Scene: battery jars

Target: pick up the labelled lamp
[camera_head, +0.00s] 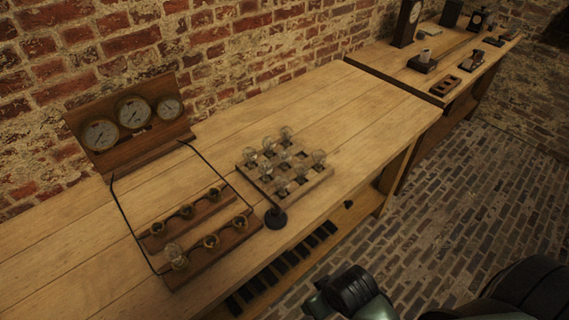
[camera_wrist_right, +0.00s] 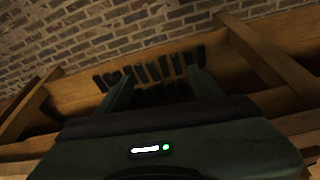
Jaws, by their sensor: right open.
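Several clear glass lamps (camera_head: 286,134) stand in a square wooden rack (camera_head: 301,190) on the bench in the head view. Another glass lamp (camera_head: 174,254) sits in a socket at the front left of a wooden socket board (camera_head: 213,250). The lamps are too small for me to tell which one bears a label. My right gripper is open and empty in the right wrist view (camera_wrist_right: 162,90), low in front of the bench and apart from the lamps. My left gripper is not in view.
A panel with three dials (camera_head: 132,112) stands behind the socket board, joined by dark wires. A dark round-based object (camera_head: 276,218) stands just in front of the rack. Dark slats (camera_head: 290,268) lie below the bench top. The bench (camera_head: 340,100) is clear behind and right of the rack.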

